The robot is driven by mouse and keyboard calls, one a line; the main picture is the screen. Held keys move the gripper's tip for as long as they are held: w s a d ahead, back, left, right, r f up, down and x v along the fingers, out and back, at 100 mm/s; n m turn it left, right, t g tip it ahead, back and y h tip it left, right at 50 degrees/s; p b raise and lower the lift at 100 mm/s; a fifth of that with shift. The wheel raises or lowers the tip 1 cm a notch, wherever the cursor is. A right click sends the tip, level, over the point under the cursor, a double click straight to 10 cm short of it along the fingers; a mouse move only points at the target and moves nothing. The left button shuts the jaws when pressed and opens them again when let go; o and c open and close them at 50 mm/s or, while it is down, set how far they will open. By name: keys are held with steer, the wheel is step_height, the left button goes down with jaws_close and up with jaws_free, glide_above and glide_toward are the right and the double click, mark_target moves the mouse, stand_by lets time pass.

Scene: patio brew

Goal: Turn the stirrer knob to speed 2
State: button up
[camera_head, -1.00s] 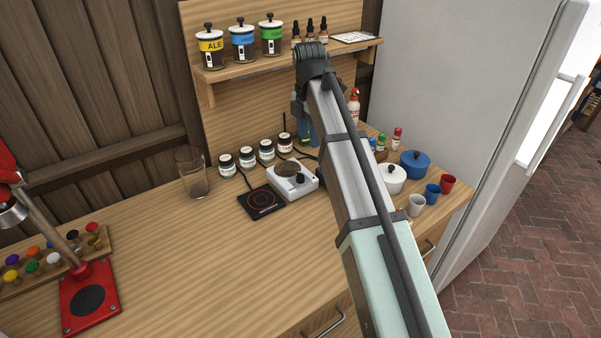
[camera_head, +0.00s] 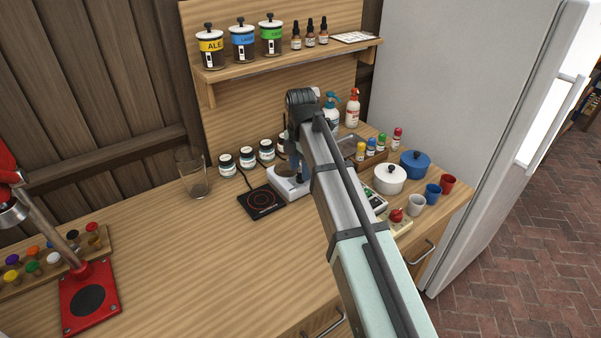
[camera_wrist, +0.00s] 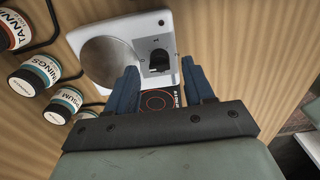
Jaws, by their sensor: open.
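The white stirrer (camera_head: 287,188) stands on the wooden counter, partly hidden behind my arm in the head view. In the wrist view the stirrer (camera_wrist: 104,72) shows its round metal plate and its black knob (camera_wrist: 159,61), with small marks around the knob. My gripper (camera_wrist: 160,76) is open, its two blue fingers apart with the knob showing between and just beyond their tips. Nothing is held. Whether the fingertips reach down to the knob's height I cannot tell. The speed the knob points to is not readable.
A black hotplate (camera_head: 262,201) lies in front of the stirrer. Several labelled jars (camera_head: 247,156) stand behind it, and a glass beaker (camera_head: 193,172) to the left. A white pot (camera_head: 390,178) and cups stand to the right.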

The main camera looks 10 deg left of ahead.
steer(key=shift+f, duration=1.15)
steer(key=shift+c, duration=0.5)
jaws_close()
